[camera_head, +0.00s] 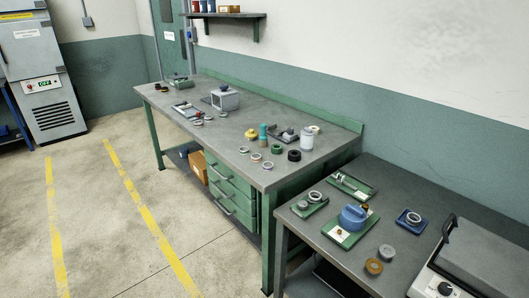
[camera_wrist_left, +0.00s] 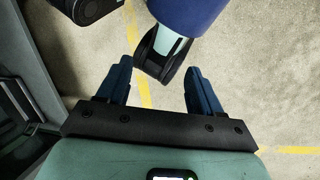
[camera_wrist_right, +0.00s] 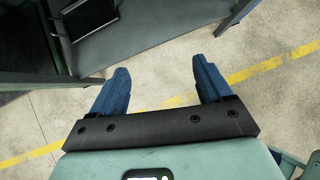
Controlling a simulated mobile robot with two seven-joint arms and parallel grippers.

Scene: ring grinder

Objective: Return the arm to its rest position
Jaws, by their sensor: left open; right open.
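Neither of my arms shows in the head view. My left gripper (camera_wrist_left: 158,88) shows in the left wrist view with its two blue fingers wide apart and nothing between them. Below it are the floor and a dark blue and black part that I take to be of my own body. My right gripper (camera_wrist_right: 160,85) shows in the right wrist view, also with its fingers apart and empty. It hangs over bare floor (camera_wrist_right: 165,85) with a yellow line. Neither gripper touches anything that I can see.
A long grey workbench (camera_head: 215,145) with green drawers carries rings, tools and jars. A second grey table (camera_head: 305,255) at the right holds a blue round device (camera_head: 353,217), small trays and a lidded machine (camera_head: 478,262). The floor (camera_head: 110,230) at the left is clear.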

